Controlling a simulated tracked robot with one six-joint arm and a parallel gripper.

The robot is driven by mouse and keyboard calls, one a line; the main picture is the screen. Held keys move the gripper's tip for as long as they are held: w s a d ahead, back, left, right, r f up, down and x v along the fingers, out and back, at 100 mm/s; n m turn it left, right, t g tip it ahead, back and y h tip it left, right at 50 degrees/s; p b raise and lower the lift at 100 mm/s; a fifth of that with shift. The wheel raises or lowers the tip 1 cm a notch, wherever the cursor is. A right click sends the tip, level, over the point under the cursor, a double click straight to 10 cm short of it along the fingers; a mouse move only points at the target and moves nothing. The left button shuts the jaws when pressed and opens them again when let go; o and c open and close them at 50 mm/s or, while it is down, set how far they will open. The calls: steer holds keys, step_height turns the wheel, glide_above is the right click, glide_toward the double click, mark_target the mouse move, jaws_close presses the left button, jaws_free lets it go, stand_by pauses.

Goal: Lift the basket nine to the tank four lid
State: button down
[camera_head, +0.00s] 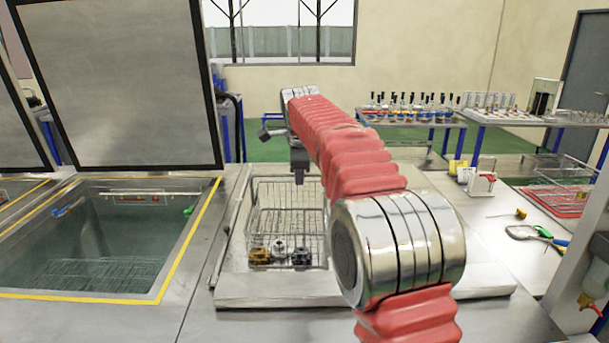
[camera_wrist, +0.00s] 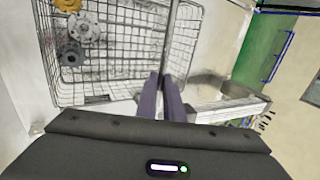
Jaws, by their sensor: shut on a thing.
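A wire basket (camera_head: 316,215) stands on a metal surface right of an open tank, with a gold, a silver and a dark part inside. It also shows in the wrist view (camera_wrist: 137,57). My gripper (camera_head: 298,178) is above the basket's far part. In the wrist view its purple fingers (camera_wrist: 161,92) are shut on the basket's upright bar or handle. The open tank (camera_head: 100,240) holds liquid and a submerged rack. Its grey lid (camera_head: 120,80) is raised upright. No tank number is readable.
Another raised lid (camera_head: 18,125) stands at the far left. Benches with bottles (camera_head: 410,110) and glassware (camera_head: 520,115) are at the back right. A red tray (camera_head: 555,200) and tools (camera_head: 535,233) lie on the right counter. The metal between tank and basket is clear.

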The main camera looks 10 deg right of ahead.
steer(key=shift+s+a+f, duration=0.1)
steer(key=shift+a+f, duration=0.1)
steer(key=shift+f, duration=0.75)
steer(key=c, duration=1.8)
jaws_free()
steer(key=shift+d+r, duration=0.1)
steer(key=shift+r, duration=0.05)
steer(key=v, duration=1.3)
steer(key=shift+r, duration=0.4)
steer(key=shift+n, duration=0.3)
